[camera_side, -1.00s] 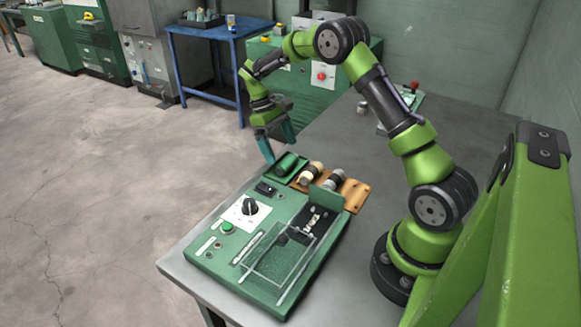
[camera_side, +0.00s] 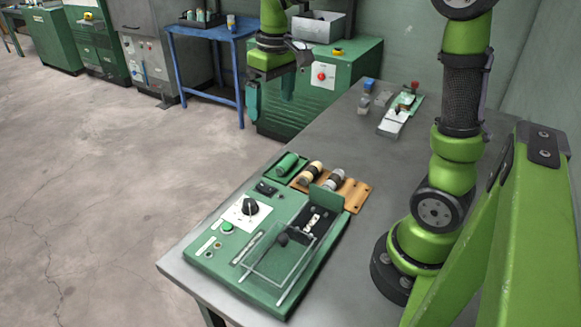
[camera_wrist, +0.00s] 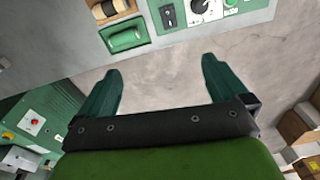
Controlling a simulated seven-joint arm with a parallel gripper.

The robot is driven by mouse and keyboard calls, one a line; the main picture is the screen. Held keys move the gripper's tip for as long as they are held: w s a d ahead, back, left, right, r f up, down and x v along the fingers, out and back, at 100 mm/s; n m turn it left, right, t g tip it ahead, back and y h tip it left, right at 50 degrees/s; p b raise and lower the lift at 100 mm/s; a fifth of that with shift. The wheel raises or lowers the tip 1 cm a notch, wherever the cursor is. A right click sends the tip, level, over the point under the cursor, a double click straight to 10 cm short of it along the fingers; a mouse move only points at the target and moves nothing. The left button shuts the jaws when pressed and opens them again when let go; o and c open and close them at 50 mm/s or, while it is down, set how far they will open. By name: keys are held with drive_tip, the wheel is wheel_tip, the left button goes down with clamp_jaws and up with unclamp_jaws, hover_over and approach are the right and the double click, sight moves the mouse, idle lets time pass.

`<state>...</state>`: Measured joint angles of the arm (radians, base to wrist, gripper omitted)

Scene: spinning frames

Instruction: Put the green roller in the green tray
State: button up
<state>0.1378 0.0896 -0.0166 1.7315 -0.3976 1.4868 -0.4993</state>
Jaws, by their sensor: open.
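The green roller (camera_side: 287,162) lies in the small green tray (camera_side: 270,175) at the back left of the bench, beside the green control panel (camera_side: 235,262). In the wrist view the roller (camera_wrist: 125,40) also lies in the tray (camera_wrist: 107,33), near the top. My gripper (camera_side: 270,112) is raised well above and behind the tray in the side view. Its teal fingers are spread apart and nothing is between them. In the wrist view the gripper (camera_wrist: 160,78) points over bare floor, apart from the tray.
A wooden rack (camera_side: 352,192) with a cream roller (camera_side: 311,174) and a grey roller (camera_side: 334,179) stands right of the tray. A clear guard (camera_side: 270,268) covers part of the panel. A tool board (camera_side: 397,118) and small blocks (camera_side: 365,103) lie at the back. The bench's right middle is clear.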

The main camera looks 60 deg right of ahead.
drive_tip(key=s+a+m+t+y, duration=0.1)
drive_tip(key=s+a+t, duration=0.5)
drive_tip(key=s, duration=0.7)
drive_tip(key=shift+s+a+m+y, duration=0.4)
drive_tip(key=shift+a+m, duration=0.5)
drive_tip(key=shift+a, duration=0.35)
drive_tip(key=shift+r, duration=0.1)
